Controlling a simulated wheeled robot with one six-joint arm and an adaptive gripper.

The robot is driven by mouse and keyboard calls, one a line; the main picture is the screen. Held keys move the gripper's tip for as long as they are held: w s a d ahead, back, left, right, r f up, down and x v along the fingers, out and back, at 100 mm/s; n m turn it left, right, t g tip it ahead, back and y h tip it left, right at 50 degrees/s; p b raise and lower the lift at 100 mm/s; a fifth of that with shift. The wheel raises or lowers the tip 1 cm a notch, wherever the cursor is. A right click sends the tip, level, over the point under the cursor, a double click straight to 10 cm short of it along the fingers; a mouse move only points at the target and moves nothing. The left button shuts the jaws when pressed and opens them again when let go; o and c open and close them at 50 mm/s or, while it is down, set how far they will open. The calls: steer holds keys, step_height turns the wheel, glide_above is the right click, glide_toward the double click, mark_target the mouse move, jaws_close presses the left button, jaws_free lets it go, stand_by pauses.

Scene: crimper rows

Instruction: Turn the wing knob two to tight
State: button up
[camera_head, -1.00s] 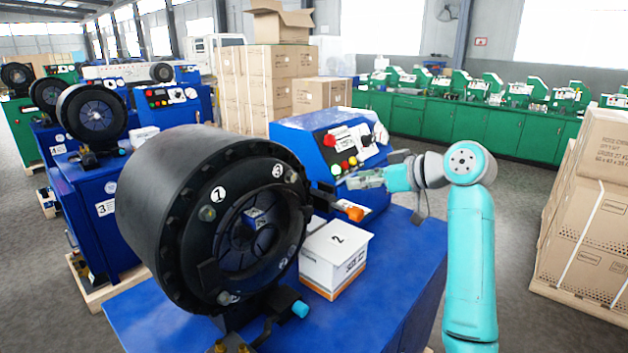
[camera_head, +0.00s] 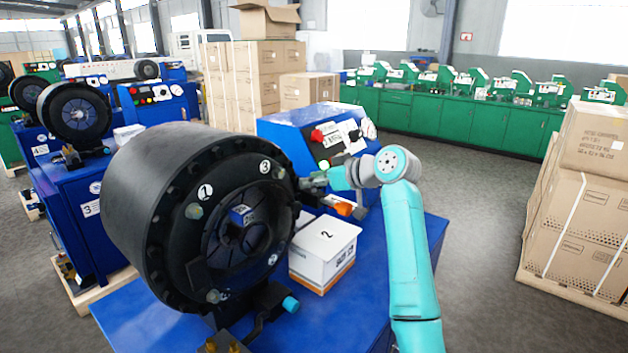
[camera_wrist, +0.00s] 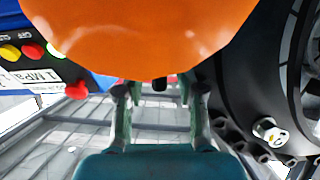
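The black crimper ring (camera_head: 165,225) faces me with small metal knobs and white number labels on its face. A label that looks like 2 (camera_head: 272,259) is at the lower right; the knob beside it is not clear. My gripper (camera_head: 308,182) is close to the ring's right edge, near label 3 (camera_head: 265,167). In the wrist view its two fingers (camera_wrist: 160,95) stand apart with nothing seen held between them. A metal knob (camera_wrist: 270,130) with a label shows on the ring at the right. A large orange part (camera_wrist: 145,35) covers the view above the fingers and hides the tips.
The orange part (camera_head: 344,209) also shows below my gripper in the head view. A white box marked 2 (camera_head: 325,255) stands on the blue machine top. The blue control panel (camera_head: 310,135) is just behind my gripper. Grey floor (camera_head: 480,240) is free at the right.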

jaws_close()
steer(key=shift+m+t, duration=0.3)
steer(key=m+t+h, duration=0.3)
steer(key=m+h, duration=0.1)
steer(key=shift+s+a, duration=0.1)
steer(key=shift+a, duration=0.05)
steer(key=m+t+h, duration=0.1)
steer(key=m+h, duration=0.4)
steer(key=h, duration=0.1)
steer(key=shift+m+t+h, duration=0.3)
steer(key=shift+m+t, duration=0.1)
